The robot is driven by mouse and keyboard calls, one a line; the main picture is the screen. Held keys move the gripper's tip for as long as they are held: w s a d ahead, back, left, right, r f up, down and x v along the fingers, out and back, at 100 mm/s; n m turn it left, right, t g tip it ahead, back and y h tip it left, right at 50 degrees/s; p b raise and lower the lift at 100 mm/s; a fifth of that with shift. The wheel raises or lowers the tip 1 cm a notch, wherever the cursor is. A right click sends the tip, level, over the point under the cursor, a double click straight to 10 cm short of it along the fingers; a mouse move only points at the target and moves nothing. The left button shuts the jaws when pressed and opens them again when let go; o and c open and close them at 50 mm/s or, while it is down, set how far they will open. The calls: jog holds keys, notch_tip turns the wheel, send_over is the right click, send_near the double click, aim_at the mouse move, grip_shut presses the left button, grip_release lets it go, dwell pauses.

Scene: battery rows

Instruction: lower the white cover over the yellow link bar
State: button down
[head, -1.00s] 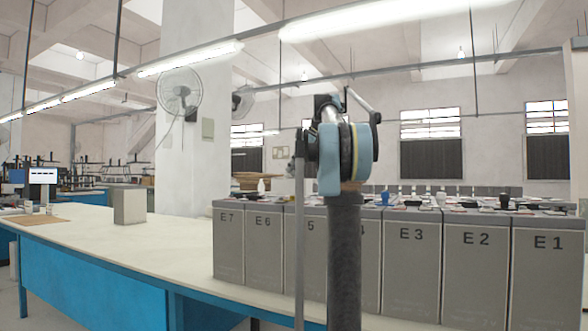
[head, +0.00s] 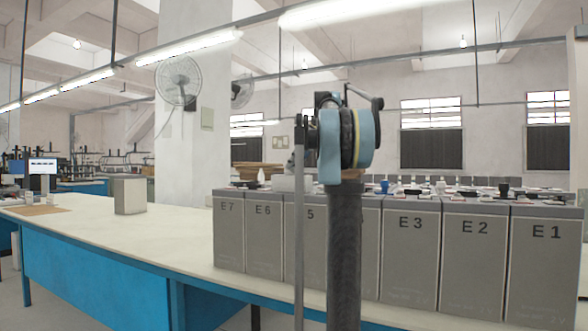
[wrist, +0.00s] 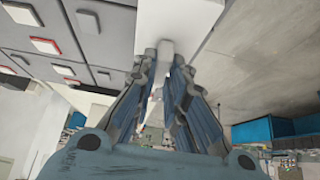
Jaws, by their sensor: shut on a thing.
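The white cover (wrist: 165,18) is between my gripper's fingertips (wrist: 166,58) in the wrist view, and my gripper is shut on it. Part of it lies beyond the top edge of that view. In the head view a small white block, likely the same cover (head: 289,183), shows just left of my arm at the height of the battery tops. My gripper is hidden behind my arm in the head view. I cannot make out the yellow link bar in either view. I cannot tell whether the cover touches anything below it.
Grey batteries (head: 410,255), labelled E1 to E7, stand in a row on the cream bench (head: 110,225). Black, white and blue pieces stand on their tops. A grey box (head: 128,196) is farther left. The bench between is clear.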

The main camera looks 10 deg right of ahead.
jog(key=c, duration=1.5)
grip_release()
jog(key=shift+c, duration=0.2)
jog(key=v, duration=1.2)
jog(key=shift+f, duration=0.15)
jog(key=s+a+f+m+g+h, duration=0.1)
jog(key=s+a+f+m, duration=0.2)
jog(key=s+f, duration=0.8)
jog(key=s+a+f+m+h, duration=0.2)
jog(key=s+a+f, duration=0.35)
jog(key=f, duration=0.85)
jog(key=s+f+m, duration=0.2)
jog(key=s+f, duration=0.5)
jog(key=f, duration=0.4)
jog(key=s+d+f+m+h, duration=0.1)
jog(key=s+f, duration=0.7)
jog(key=f, duration=0.4)
jog(key=s+d+f+m+h, duration=0.1)
jog(key=s+f+m, duration=0.1)
jog(key=s+f, duration=0.6)
notch_tip(320, 180, down, 4)
jog(key=shift+r+m+g, duration=0.15)
jog(key=shift+m+g, duration=0.15)
